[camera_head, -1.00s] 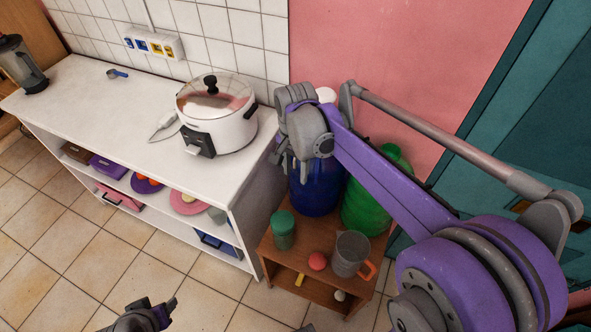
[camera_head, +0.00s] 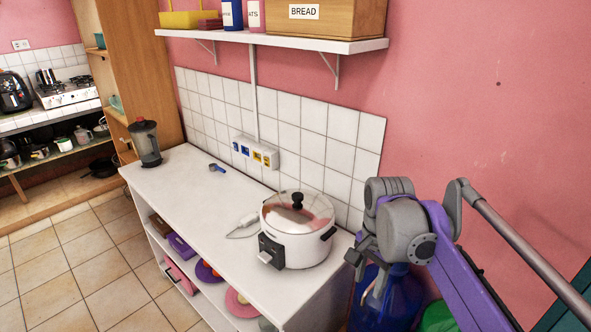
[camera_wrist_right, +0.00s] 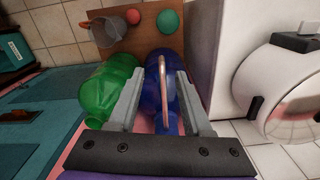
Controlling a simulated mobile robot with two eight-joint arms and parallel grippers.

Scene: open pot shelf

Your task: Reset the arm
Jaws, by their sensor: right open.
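My right gripper (camera_head: 364,277) is at the right of the head view, beside the right end of the white counter (camera_head: 185,190). Its purple and grey arm comes in from the lower right. In the right wrist view the two grey fingers (camera_wrist_right: 163,98) stand apart with nothing gripped. Beyond and between them appears a blue jug (camera_wrist_right: 158,122) with a pale handle. A green jug (camera_wrist_right: 110,88) is beside it to the left. My left gripper is not in view.
A white rice cooker (camera_head: 298,240) with a glass lid stands on the counter, close left of my right gripper. A blender (camera_head: 145,143) stands at the far end. A wall shelf (camera_head: 275,38) with a bread box (camera_head: 325,18) is above. The middle of the counter is mostly clear.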

